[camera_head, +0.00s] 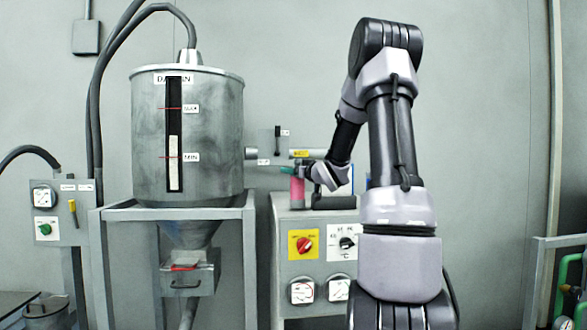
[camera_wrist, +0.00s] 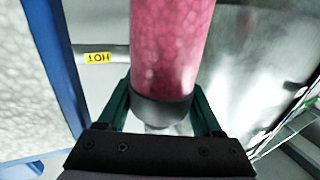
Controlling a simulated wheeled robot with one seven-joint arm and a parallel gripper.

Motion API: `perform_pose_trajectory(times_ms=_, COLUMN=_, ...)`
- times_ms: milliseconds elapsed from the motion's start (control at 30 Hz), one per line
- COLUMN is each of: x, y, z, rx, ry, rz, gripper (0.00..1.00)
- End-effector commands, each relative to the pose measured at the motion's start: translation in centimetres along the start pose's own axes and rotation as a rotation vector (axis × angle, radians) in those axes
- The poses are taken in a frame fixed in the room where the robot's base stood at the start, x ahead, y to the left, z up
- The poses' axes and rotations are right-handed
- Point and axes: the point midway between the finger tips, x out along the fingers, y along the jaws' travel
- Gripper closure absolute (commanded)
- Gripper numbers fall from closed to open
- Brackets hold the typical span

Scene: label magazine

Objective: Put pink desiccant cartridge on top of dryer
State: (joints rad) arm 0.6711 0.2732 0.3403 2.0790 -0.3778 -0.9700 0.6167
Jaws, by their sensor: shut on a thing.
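The pink desiccant cartridge (camera_head: 297,188) looks upright in the head view, at the top left part of the grey cabinet with knobs and gauges (camera_head: 318,268), which looks like the dryer. I cannot tell whether its base touches the cabinet top. My gripper (camera_head: 288,170) is at its upper end, with a green finger showing. In the wrist view the pink cartridge (camera_wrist: 172,45) runs up from between the green fingers of my gripper (camera_wrist: 162,108), which are shut on its dark grey end band. Its far end is out of that view.
A large metal hopper (camera_head: 215,140) on a grey frame (camera_head: 150,214) stands to the left. A pipe (camera_head: 252,153) runs behind the cartridge area. A yellow HOT label (camera_wrist: 97,57) and a blue post (camera_wrist: 52,50) are close in the wrist view. A rack (camera_head: 560,242) stands far right.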

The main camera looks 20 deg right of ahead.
Motion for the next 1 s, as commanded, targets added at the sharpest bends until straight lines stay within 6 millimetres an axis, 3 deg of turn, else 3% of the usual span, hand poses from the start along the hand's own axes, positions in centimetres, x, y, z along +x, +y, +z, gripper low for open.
perform_pose_trajectory(times_ms=933, x=0.0, y=0.0, z=1.1, rx=0.001, ry=0.0, rz=0.0, gripper=1.0)
perform_pose_trajectory(times_ms=967, x=0.0, y=0.0, z=1.1, rx=0.001, ry=0.001, rz=0.0, gripper=0.25)
perform_pose_trajectory(times_ms=1000, x=0.0, y=0.0, z=1.1, rx=0.001, ry=0.001, rz=0.0, gripper=0.1)
